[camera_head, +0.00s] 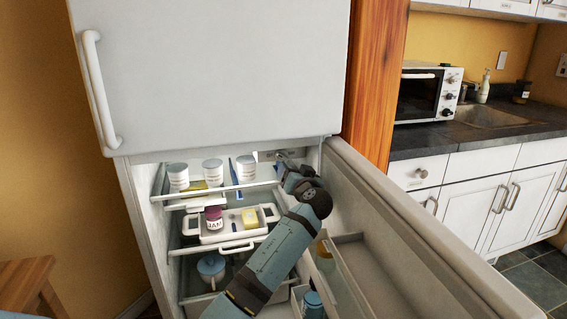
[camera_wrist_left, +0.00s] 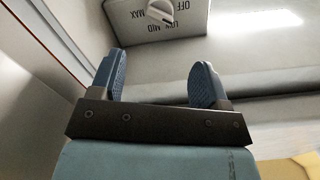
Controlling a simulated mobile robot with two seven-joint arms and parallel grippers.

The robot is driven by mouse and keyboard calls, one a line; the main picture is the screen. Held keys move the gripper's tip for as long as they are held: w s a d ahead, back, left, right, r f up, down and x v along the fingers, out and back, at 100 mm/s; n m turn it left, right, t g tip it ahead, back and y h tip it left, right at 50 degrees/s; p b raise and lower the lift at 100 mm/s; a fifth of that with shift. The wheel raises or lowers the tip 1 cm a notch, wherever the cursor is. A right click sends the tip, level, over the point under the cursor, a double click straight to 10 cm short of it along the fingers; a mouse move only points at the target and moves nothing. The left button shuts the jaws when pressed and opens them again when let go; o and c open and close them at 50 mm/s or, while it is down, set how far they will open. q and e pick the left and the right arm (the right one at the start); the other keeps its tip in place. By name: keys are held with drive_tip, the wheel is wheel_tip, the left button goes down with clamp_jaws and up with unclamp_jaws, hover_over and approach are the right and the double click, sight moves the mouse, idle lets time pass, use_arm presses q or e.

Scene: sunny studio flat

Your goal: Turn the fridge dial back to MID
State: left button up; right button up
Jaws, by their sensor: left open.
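The open fridge (camera_head: 133,190) has its dial at the top right of the lower compartment, largely hidden behind my gripper in the head view. In the left wrist view the white dial (camera_wrist_left: 160,12) sits at the top edge, partly cut off, on a grey panel (camera_wrist_left: 130,28) with lettering such as OFF, MID and MAX, which appears upside down. I cannot tell which mark it points to. My left gripper (camera_wrist_left: 158,62) is open and empty, its fingers apart and short of the dial. In the head view the left gripper (camera_head: 283,162) reaches into the fridge's top right. My right gripper is out of view.
White tubs (camera_head: 213,172) stand on the top shelf, left of my arm. The open fridge door (camera_head: 400,225) stands close to the right of my arm.

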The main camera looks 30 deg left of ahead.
sight(284, 157)
use_arm(q)
drive_tip(key=b+x, duration=0.1)
drive_tip(key=x, duration=0.9)
drive_tip(key=shift+f+b, duration=0.1)
drive_tip(key=shift+b, duration=0.25)
drive_tip(key=shift+w+a, duration=0.25)
drive_tip(key=shift+w, duration=0.05)
drive_tip(key=shift+w+a, duration=0.2)
drive_tip(key=shift+a, duration=0.1)
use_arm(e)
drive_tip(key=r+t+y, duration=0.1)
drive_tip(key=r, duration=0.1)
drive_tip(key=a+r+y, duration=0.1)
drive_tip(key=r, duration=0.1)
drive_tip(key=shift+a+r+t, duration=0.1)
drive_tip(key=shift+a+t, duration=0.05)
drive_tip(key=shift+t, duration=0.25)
use_arm(q)
drive_tip(key=shift+c, duration=0.4)
drive_tip(key=c, duration=0.8)
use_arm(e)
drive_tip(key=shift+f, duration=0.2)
